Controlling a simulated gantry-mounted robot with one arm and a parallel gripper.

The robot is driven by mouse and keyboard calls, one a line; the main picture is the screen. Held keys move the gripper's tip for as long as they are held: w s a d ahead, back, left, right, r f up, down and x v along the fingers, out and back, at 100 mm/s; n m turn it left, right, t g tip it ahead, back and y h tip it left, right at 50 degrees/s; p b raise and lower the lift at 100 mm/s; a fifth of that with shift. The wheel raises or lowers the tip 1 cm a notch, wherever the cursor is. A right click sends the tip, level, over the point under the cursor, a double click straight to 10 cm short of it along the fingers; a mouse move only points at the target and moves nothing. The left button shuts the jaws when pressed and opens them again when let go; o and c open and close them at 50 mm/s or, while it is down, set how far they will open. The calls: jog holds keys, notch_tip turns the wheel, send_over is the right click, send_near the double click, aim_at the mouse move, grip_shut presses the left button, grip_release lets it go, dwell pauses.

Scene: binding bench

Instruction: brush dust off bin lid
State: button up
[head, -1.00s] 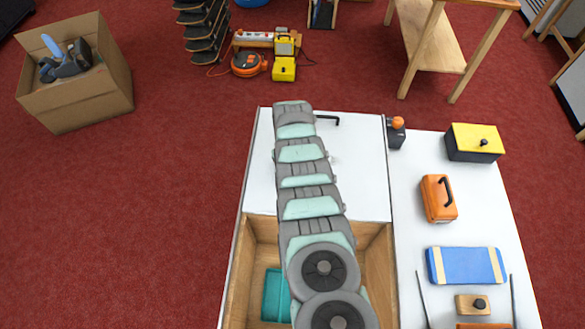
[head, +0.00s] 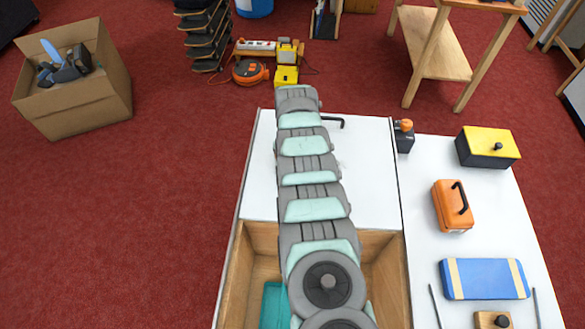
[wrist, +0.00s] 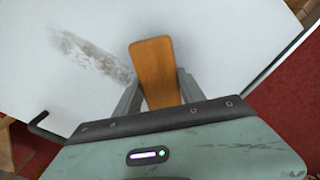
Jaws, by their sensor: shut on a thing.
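The bin lid (head: 365,178) is a flat white panel with a black handle (head: 333,121) at its far edge. In the wrist view the lid (wrist: 225,40) carries a grey smear of dust (wrist: 92,56), to the left of my gripper. My gripper (wrist: 158,92) is shut on a wooden brush (wrist: 154,65), of which only the flat brown back shows. The bristles are hidden, so I cannot tell whether they touch the lid. In the head view my arm covers the gripper, the brush and part of the lid.
An open wooden compartment (head: 238,268) with a teal item (head: 275,302) lies nearer than the lid. Right of the lid, the bench top holds an orange case (head: 452,207), a yellow-topped box (head: 489,147) and a blue pad (head: 484,279). Red carpet lies to the left.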

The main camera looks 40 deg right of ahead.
jog(key=shift+d, duration=0.1)
jog(key=shift+s+d+r+p, duration=0.1)
jog(key=shift+p, duration=0.2)
jog(key=shift+s+d+r+p, duration=0.1)
jog(key=shift+s+d+p, duration=0.35)
jog(key=shift+s+p, duration=0.15)
jog(key=shift+s+d+f+p, duration=0.15)
jog(key=shift+s+d+p, duration=0.15)
jog(key=shift+s+d, duration=0.55)
jog(key=shift+s+d+f+p, duration=0.1)
jog(key=shift+s+d+p, duration=0.15)
jog(key=shift+s+d, duration=0.6)
jog(key=shift+s+d+p, duration=0.15)
jog(key=shift+s+d, duration=0.3)
jog(key=shift+s, duration=0.2)
jog(key=shift+s+d+p, duration=0.15)
jog(key=shift+s+d, duration=0.3)
jog(key=shift+s, duration=0.15)
jog(key=shift+s+d+b, duration=0.5)
jog(key=shift+s+d, duration=1.75)
jog(key=shift+s, duration=0.3)
jog(key=shift+s+d+f+b, duration=0.1)
jog(key=shift+s+d+b, duration=0.55)
jog(key=shift+s+d, duration=0.2)
jog(key=shift+s+d+r, duration=0.2)
jog(key=shift+s, duration=0.1)
jog(key=shift+a, duration=0.1)
